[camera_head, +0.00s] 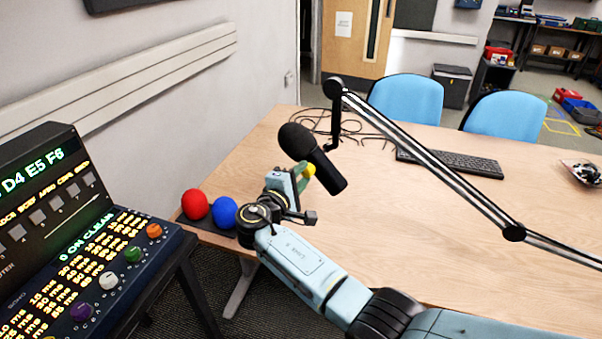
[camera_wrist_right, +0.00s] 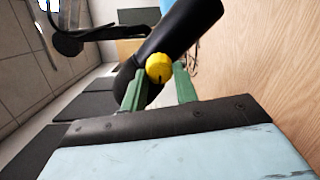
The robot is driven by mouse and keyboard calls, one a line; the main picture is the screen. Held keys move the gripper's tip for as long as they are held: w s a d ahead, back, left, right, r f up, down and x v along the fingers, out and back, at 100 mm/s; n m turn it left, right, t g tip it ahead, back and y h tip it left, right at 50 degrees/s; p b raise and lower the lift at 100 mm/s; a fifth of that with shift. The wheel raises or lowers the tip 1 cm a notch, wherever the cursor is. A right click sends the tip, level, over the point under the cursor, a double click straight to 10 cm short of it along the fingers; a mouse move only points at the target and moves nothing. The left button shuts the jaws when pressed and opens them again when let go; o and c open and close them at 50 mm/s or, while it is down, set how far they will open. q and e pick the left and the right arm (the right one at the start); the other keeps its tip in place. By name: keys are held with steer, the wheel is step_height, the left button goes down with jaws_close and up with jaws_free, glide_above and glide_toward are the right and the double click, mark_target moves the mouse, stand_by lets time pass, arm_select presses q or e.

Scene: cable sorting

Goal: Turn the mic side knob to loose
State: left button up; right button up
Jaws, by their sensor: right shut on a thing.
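A black microphone (camera_head: 298,143) hangs tilted from a boom arm (camera_head: 440,168) over the wooden table. Its yellow side knob (camera_head: 309,169) faces my right gripper (camera_head: 303,176). In the right wrist view the yellow knob (camera_wrist_right: 159,67) sits between the tips of the two green fingers of my right gripper (camera_wrist_right: 159,76), with the dark mic body (camera_wrist_right: 190,30) behind it. The right gripper is shut on the knob. A dark mark shows on the knob's lower face. My left gripper is not in either view.
A red ball (camera_head: 195,204) and a blue ball (camera_head: 223,212) sit at the table's left corner. An effects console (camera_head: 70,250) stands at left. A black cable (camera_head: 365,124) and a keyboard (camera_head: 450,162) lie farther back. The right side of the table (camera_head: 500,240) is mostly clear.

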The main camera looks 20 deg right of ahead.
stand_by(0.3)
steer(key=o, duration=1)
steer(key=v, duration=1.3)
steer(key=shift+s+a, duration=0.1)
steer(key=shift+a, duration=0.05)
steer(key=shift+f, duration=0.1)
